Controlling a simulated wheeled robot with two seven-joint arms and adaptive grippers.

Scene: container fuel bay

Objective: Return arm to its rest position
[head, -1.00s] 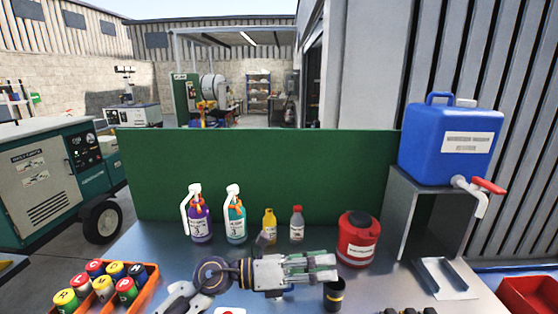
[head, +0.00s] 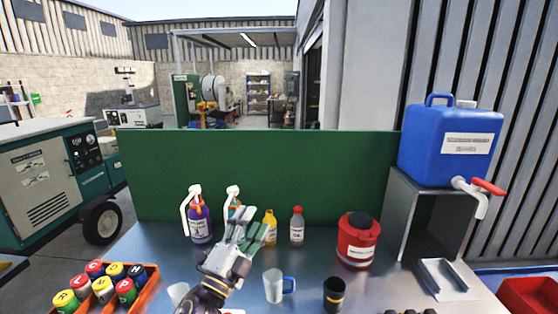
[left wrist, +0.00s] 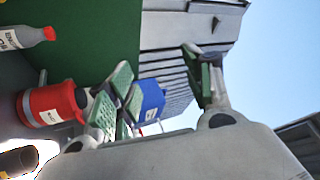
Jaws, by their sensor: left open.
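My left gripper (head: 250,224) is raised over the middle of the table, fingers pointing up and away, in front of the teal spray bottle (head: 234,196), which it partly hides. In the left wrist view its fingers (left wrist: 160,92) stand well apart with nothing between them. The arm comes in from the bottom of the head view. My right gripper does not show.
Near the arm are a mug with a blue handle (head: 273,287), a whitish cup (head: 178,293) and a dark cup (head: 334,294). A purple spray bottle (head: 201,225), yellow bottle (head: 270,230), grey bottle (head: 297,228) and red canister (head: 357,246) stand behind. An orange crate (head: 150,283) is left.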

